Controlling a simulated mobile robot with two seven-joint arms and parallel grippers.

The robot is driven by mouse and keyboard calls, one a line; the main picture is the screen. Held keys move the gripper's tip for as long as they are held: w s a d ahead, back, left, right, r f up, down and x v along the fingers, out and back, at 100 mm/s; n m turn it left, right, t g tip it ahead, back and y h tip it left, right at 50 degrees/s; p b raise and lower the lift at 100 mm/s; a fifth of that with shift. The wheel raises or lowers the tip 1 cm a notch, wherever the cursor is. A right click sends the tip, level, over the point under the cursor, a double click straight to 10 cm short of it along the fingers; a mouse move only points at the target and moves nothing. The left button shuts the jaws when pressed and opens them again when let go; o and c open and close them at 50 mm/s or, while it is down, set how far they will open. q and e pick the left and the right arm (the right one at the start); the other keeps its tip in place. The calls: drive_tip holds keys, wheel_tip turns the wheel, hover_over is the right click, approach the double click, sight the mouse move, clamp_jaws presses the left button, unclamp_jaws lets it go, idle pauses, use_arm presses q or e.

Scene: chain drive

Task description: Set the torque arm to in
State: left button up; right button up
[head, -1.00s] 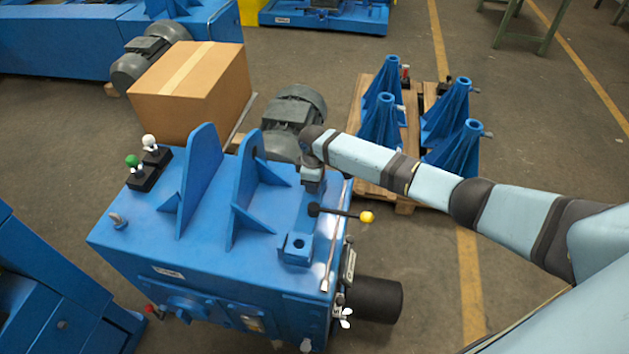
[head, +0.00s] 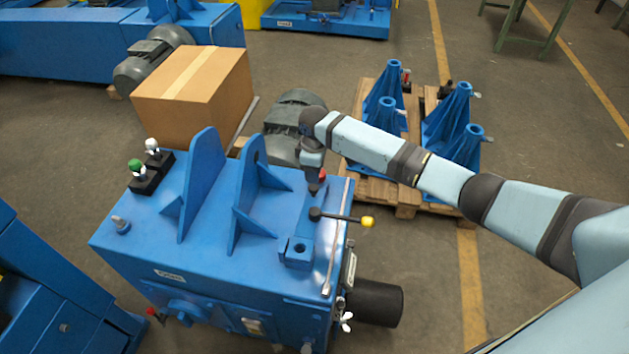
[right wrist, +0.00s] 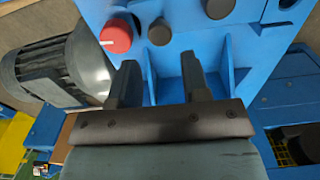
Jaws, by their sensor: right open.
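The blue drive housing (head: 215,240) stands in the middle of the head view. On its top right is a lever with a black hub (head: 315,214) and a yellow knob (head: 367,221) pointing right. A red knob (head: 322,175) sits just behind it; it also shows in the right wrist view (right wrist: 115,36), beside dark round knobs (right wrist: 159,31). No label shows which control is the torque arm. My right gripper (head: 314,187) points down over the housing's top, near the red knob. Its fingers (right wrist: 159,65) are apart with nothing held between them. My left gripper is out of view.
Two upright blue brackets (head: 245,195) stand on the housing, left of my gripper. Green and white knobs (head: 136,164) are at its far left corner. A cardboard box (head: 190,100), a grey motor (head: 285,130) and a pallet with blue stands (head: 385,100) lie behind.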

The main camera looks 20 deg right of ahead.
wheel_tip(320, 180, up, 6)
drive_tip(key=shift+r, duration=0.2)
idle(0.5)
